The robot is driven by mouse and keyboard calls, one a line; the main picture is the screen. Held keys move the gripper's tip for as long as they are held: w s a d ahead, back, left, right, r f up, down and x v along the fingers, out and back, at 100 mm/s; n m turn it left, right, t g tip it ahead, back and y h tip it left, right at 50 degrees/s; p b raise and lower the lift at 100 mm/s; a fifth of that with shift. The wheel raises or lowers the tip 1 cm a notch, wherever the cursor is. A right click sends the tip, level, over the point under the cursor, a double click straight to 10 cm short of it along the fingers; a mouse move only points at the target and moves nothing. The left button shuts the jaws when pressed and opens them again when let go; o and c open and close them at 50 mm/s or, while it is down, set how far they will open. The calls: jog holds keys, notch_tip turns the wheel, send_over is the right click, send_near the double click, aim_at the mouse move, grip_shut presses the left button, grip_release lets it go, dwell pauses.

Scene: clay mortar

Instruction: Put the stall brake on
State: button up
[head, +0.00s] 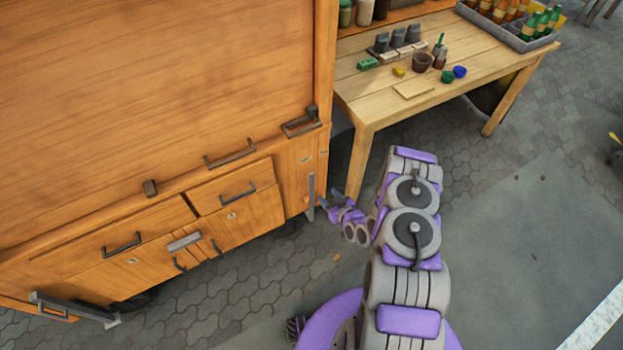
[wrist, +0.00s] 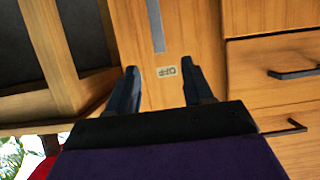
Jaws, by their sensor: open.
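The stall is a wooden cabinet (head: 150,130) with drawers and doors. A grey upright lever (head: 311,193), which looks like the brake, is on its right end panel. In the wrist view the lever (wrist: 155,24) shows as a flat grey bar beyond my fingertips. My gripper (wrist: 160,68) is open and empty, pointing at the panel. In the head view my gripper (head: 327,206) is low, just right of the lever; whether it touches cannot be told.
A wooden table (head: 450,85) with cups, sponges and a bottle crate (head: 508,28) stands right of the stall; its near leg (head: 359,165) is close behind my gripper. Drawer handles (head: 238,195) stick out to the left. Open paving (head: 530,200) lies to the right.

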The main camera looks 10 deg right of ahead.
aim_at(312, 179)
jog(key=b+x, duration=0.4)
jog(key=x, duration=1)
jog(key=shift+d+f, duration=0.15)
jog(key=shift+w+f, duration=0.15)
jog(key=shift+w, duration=0.2)
jog(key=shift+w+a, duration=0.25)
jog(key=shift+w, duration=0.15)
jog(key=shift+d, duration=0.25)
jog(key=shift+c, duration=0.4)
jog(key=shift+a, duration=0.25)
jog(key=c, duration=0.6)
grip_shut()
jog(key=shift+d, duration=0.1)
